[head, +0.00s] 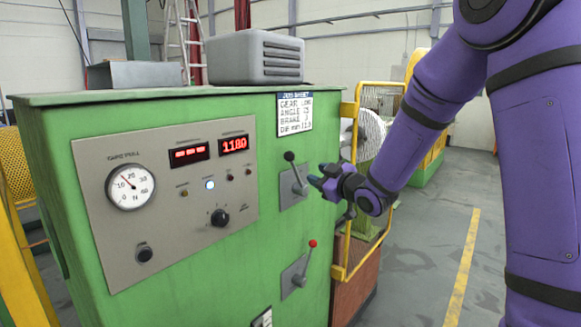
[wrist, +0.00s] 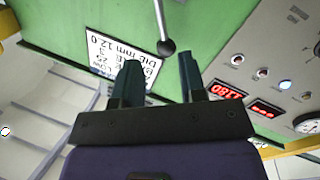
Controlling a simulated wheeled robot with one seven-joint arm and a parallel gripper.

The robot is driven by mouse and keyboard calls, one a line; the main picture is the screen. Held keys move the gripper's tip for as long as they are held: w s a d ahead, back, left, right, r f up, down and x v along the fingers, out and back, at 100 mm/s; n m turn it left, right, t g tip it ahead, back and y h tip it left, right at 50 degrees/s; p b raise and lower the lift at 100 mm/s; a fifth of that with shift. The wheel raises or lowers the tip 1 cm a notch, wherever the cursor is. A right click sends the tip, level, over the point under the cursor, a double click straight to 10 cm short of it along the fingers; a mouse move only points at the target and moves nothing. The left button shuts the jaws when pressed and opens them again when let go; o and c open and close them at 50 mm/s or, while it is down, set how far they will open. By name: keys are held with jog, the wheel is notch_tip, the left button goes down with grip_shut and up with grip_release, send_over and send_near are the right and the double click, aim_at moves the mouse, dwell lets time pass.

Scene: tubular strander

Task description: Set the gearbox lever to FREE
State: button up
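A lever with a black ball knob (head: 290,157) stands on a grey plate (head: 291,195) on the green cabinet's front, its knob tilted up and left. A lever with a red knob (head: 312,243) sits on another plate below. I cannot read any label saying which is the gearbox lever. My gripper (head: 316,176) is just right of the black-knobbed lever, apart from it as far as I can tell. In the wrist view my gripper (wrist: 160,72) has its fingers spread with nothing between them. The black knob (wrist: 166,47) shows just past the fingertips, in line with the gap.
A control panel (head: 95,185) with a gauge and red displays is left of the levers. A job sheet (head: 294,114) reads GEAR LOW. A grey vented box (head: 255,58) is on top. A yellow rail (head: 342,255) runs close by the cabinet's right edge. Floor at right is clear.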

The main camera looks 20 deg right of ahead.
aim_at(295, 167)
jog(key=x, duration=1.1)
jog(key=shift+a, duration=0.15)
grip_shut()
